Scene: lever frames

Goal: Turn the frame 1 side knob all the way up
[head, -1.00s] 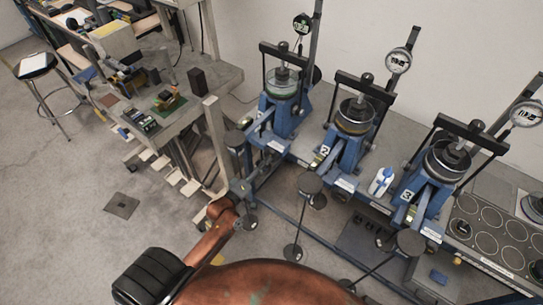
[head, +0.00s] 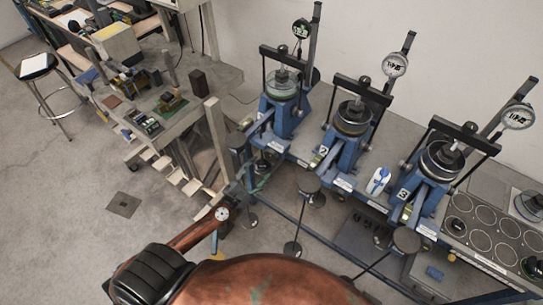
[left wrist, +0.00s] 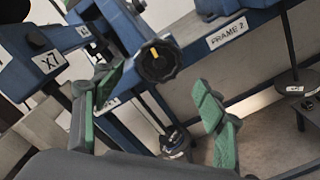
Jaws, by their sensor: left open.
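In the left wrist view, a black scalloped side knob (left wrist: 158,61) with a yellow mark sits on a blue frame, ahead of my left gripper (left wrist: 160,110). The gripper is open, its green-padded fingers apart to the left and right of the knob in the picture. Nothing is between the pads that I can see as held, and contact with the knob is not visible. In the head view, frame 1 (head: 281,108) is the leftmost blue lever frame, and my left arm reaches toward its lower front. The side knob is too small to make out there. My right gripper is not in view.
A "FRAME 2" label (left wrist: 228,34) shows on the bench edge in the wrist view. Frame 2 (head: 347,135) and frame 3 (head: 425,180) stand to the right. Hanging weights (head: 308,184) are below the bench edge. A wooden-legged workbench (head: 215,135) is close on the left.

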